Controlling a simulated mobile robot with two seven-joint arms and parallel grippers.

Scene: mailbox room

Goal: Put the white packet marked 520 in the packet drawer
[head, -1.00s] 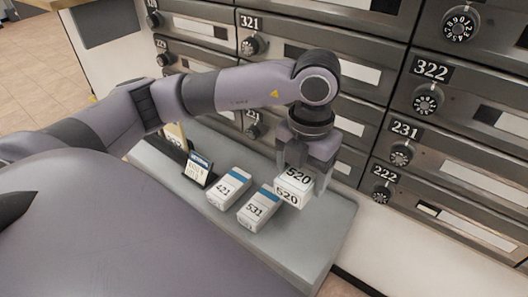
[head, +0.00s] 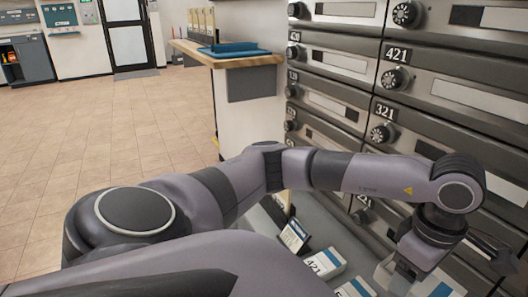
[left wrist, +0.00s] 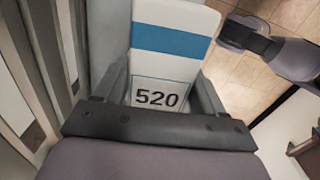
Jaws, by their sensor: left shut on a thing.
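The white packet marked 520 (left wrist: 156,97) is held between the two fingers of my left gripper (left wrist: 160,85). In the left wrist view its number is on the near end and a blue band crosses its long face. In the head view my left gripper (head: 412,278) is at the lower right, above the grey ledge beside the mailboxes. Only part of the packet (head: 441,287) shows there, cut off by the picture's bottom edge. I cannot make out the packet drawer in either view. My right gripper is not in view.
A white packet marked 421 (head: 324,264) and another packet (head: 354,288) rest on the grey ledge (head: 318,220), with a small dark-and-white card (head: 294,235) behind. Mailboxes (head: 440,98) rise at right. A wooden counter (head: 232,58) holds a blue tray (head: 234,49). Open tiled floor lies left.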

